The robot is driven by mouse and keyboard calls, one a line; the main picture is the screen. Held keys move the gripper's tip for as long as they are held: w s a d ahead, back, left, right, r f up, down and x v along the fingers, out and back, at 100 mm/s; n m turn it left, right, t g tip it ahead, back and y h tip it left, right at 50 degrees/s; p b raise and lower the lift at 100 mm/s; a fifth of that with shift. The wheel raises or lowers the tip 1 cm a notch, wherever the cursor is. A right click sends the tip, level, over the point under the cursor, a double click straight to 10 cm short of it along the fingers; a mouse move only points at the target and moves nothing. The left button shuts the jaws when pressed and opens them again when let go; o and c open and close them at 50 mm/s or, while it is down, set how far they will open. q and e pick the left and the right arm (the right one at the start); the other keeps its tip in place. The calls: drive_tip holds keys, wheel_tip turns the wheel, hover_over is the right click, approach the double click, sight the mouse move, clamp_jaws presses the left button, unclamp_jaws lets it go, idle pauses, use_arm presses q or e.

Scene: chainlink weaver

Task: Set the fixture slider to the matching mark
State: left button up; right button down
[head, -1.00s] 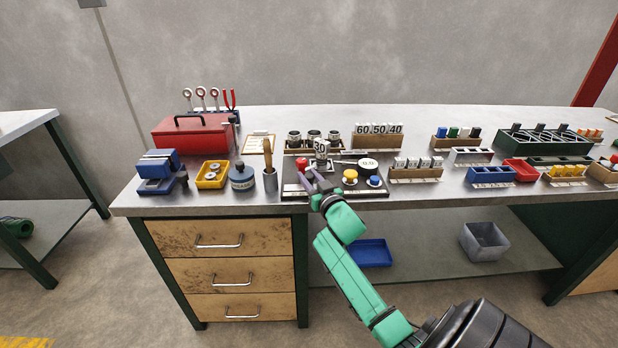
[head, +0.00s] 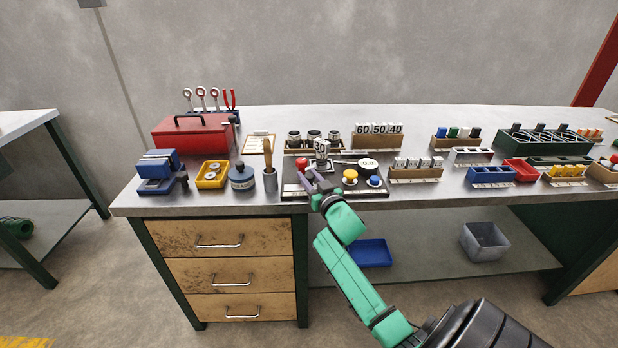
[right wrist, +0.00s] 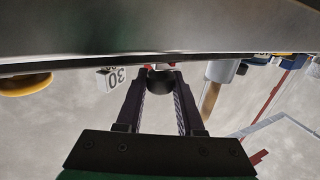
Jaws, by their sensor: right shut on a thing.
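The fixture (head: 291,191) is a dark board near the front edge of the bench, with a white block marked 30 (head: 320,147) standing on it. My right gripper (head: 311,180) is over the front left of the board. In the right wrist view its fingers (right wrist: 155,90) are closed around a dark round knob (right wrist: 160,79), which appears to be the slider's knob. The block marked 30 also shows there (right wrist: 117,80), beside the left finger. The slider's track and marks are hidden or too small to read. My left gripper is not in view.
The board also carries a red button (head: 301,163), a yellow button (head: 350,177), a blue button (head: 374,181) and a round white dial (head: 368,164). A grey cup with a brush (head: 270,181) stands just left. A rack of number blocks (head: 377,142) stands behind.

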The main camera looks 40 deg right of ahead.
sight(293, 187)
drive_tip(key=w+a, duration=0.1)
drive_tip(key=a, duration=0.1)
drive_tip(key=w+a+b, duration=0.1)
drive_tip(key=shift+w+a+f, duration=0.2)
drive_tip(key=shift+w+a, duration=0.15)
drive_tip(key=shift+w, duration=0.05)
drive_tip(key=shift+a+r, duration=0.1)
drive_tip(key=shift+a, duration=0.05)
drive_tip(key=c, duration=0.9)
unclamp_jaws()
drive_tip(key=o, duration=0.4)
drive_tip(key=shift+c, duration=0.2)
drive_tip(key=shift+r, duration=0.2)
